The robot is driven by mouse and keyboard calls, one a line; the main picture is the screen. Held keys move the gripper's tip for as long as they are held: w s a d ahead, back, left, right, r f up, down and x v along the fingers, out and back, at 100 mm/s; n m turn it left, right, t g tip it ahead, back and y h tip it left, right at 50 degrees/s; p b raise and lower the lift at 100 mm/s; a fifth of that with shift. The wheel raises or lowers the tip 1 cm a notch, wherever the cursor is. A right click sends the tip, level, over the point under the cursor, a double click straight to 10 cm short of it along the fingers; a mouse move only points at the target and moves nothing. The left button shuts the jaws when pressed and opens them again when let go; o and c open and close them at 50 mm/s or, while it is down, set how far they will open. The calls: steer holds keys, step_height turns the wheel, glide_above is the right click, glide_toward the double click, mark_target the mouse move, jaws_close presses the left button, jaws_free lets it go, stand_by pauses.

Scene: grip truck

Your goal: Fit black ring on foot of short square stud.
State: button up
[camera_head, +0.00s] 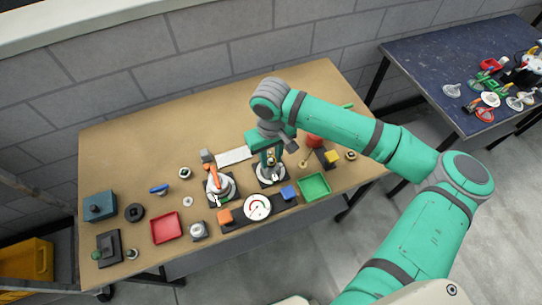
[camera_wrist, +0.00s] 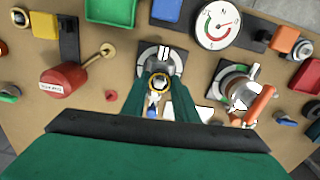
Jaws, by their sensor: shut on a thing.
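My gripper (camera_wrist: 160,88) points down over a round grey-and-black base (camera_wrist: 143,69). Its green fingers are shut on a small brass-rimmed round part (camera_wrist: 158,82) above the middle of that base. I cannot tell whether this part rests on the base or is held clear of it. A dark round ring-like piece (camera_head: 134,212) lies on the left of the table in the head view. I cannot tell whether it is the black ring of the task. I cannot pick out the short square stud. The fingers hide part of the base.
An orange-handled fitting (camera_head: 215,183) stands close left of my gripper in the head view. A dial gauge (camera_head: 257,207), a green tray (camera_head: 314,187) and a red can (camera_wrist: 64,80) are also near.

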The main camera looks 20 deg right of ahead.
steer(key=shift+f, duration=0.65)
stand_by(0.9)
steer(key=o, duration=1.5)
steer(key=shift+o, duration=0.2)
steer(key=shift+r, duration=3.75)
